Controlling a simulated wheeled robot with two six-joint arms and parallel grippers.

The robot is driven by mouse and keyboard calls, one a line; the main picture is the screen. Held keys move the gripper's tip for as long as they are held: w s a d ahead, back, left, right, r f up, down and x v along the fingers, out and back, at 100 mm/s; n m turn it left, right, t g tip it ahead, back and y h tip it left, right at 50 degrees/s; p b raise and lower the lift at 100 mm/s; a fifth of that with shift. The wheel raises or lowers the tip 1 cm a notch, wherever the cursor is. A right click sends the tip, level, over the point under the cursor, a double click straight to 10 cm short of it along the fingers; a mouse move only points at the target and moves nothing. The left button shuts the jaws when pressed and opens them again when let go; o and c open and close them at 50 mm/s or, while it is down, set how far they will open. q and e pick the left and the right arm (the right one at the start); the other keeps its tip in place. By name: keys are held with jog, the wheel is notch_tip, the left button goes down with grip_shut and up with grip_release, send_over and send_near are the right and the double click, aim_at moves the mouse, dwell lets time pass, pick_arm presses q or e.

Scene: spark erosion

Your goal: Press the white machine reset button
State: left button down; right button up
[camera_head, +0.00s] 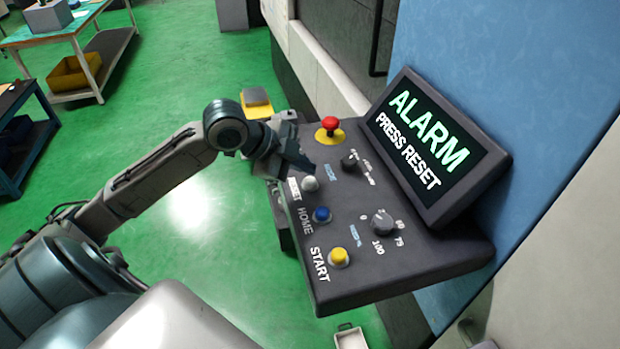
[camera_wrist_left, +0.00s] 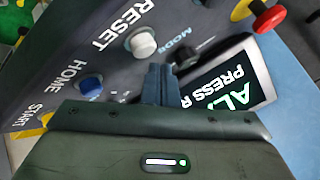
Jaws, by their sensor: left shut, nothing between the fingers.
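The white reset button (camera_head: 310,184) sits on the dark control panel (camera_head: 400,262), beside the label RESET. It also shows in the left wrist view (camera_wrist_left: 142,43), just beyond the fingertips. My left gripper (camera_head: 304,165) is shut and empty, close above the panel near the white button. In the left wrist view its closed fingers (camera_wrist_left: 158,80) point toward the button, and I cannot tell whether they touch it. The screen (camera_head: 418,143) reads ALARM PRESS RESET. My right gripper is not in view.
A blue HOME button (camera_head: 322,214) and a yellow START button (camera_head: 339,257) sit nearer on the panel. A red emergency stop (camera_head: 330,125) stands at its far end. Two knobs, one black (camera_head: 349,159) and one grey (camera_head: 382,222), are to the right. Green floor lies open to the left.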

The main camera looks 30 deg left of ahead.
aim_at(305, 180)
pick_arm(q)
jog(key=shift+f, duration=0.45)
jog(key=shift+f+b, duration=0.3)
jog(key=shift+f, duration=0.1)
dwell(0.7)
jog(key=shift+r, duration=0.1)
jog(key=shift+r+p, duration=0.75)
jog(key=shift+p, duration=0.15)
notch_tip(305, 180, up, 5)
jog(key=p, duration=0.4)
jog(key=shift+p, duration=0.35)
